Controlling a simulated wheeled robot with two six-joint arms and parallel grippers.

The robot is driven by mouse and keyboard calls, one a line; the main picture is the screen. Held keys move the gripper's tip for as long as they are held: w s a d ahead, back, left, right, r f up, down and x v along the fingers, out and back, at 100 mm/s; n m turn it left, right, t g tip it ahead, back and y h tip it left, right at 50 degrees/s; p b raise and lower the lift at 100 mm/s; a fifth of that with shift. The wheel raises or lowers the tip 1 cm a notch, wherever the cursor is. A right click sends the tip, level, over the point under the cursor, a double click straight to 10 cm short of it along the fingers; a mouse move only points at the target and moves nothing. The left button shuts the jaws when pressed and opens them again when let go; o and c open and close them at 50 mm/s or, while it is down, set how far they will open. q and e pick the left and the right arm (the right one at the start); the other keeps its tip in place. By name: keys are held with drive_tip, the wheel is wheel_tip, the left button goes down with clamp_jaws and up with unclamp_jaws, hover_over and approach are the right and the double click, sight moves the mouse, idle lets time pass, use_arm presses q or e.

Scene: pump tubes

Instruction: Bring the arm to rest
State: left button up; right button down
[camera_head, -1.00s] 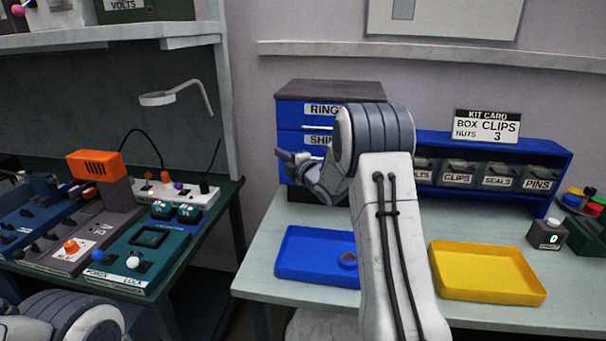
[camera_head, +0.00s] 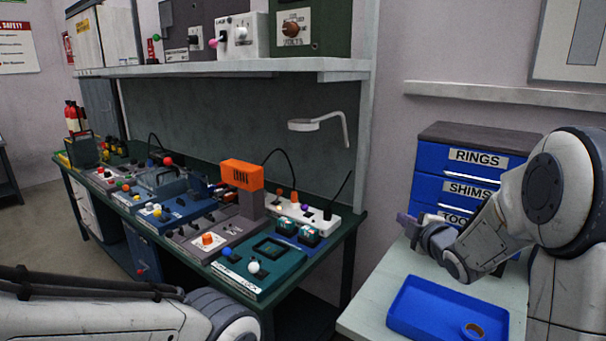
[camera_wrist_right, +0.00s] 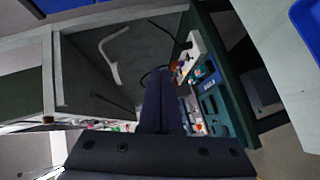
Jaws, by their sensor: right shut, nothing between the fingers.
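My right gripper (camera_head: 404,218) is in front of the blue drawer unit (camera_head: 455,190), above the pale table, and points left. In the right wrist view its fingers (camera_wrist_right: 161,80) are pressed together with nothing between them. My right arm is bent and stands at the right edge of the head view. My left arm shows only as a link and joint at the lower left; its gripper is out of the picture.
A blue tray (camera_head: 418,290) holding a tan ring (camera_head: 472,331) lies on the pale table below my right gripper. A dark green bench (camera_head: 300,290) with several switch boxes stands to the left. A shelf (camera_head: 215,68) hangs above it. A gap separates bench and table.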

drive_tip(key=s+a+f+m+g+p, duration=0.1)
drive_tip(key=s+a+f+m+g, duration=0.2)
drive_tip(key=s+a, duration=0.5)
drive_tip(key=s+a+f+m+g+p, duration=0.1)
drive_tip(key=s+a+m+g, duration=0.2)
drive_tip(key=s+a+g, duration=0.5)
drive_tip(key=s+a+m+g, duration=0.1)
drive_tip(key=s+a+g, duration=0.1)
drive_tip(key=s, duration=0.9)
drive_tip(key=s+a+f+m+g+p, duration=0.1)
drive_tip(key=s+a, duration=0.3)
drive_tip(key=s, duration=0.8)
drive_tip(key=shift+s+f+m+g+p, duration=0.3)
drive_tip(key=shift+m+g, duration=0.2)
drive_tip(key=shift+g, duration=0.2)
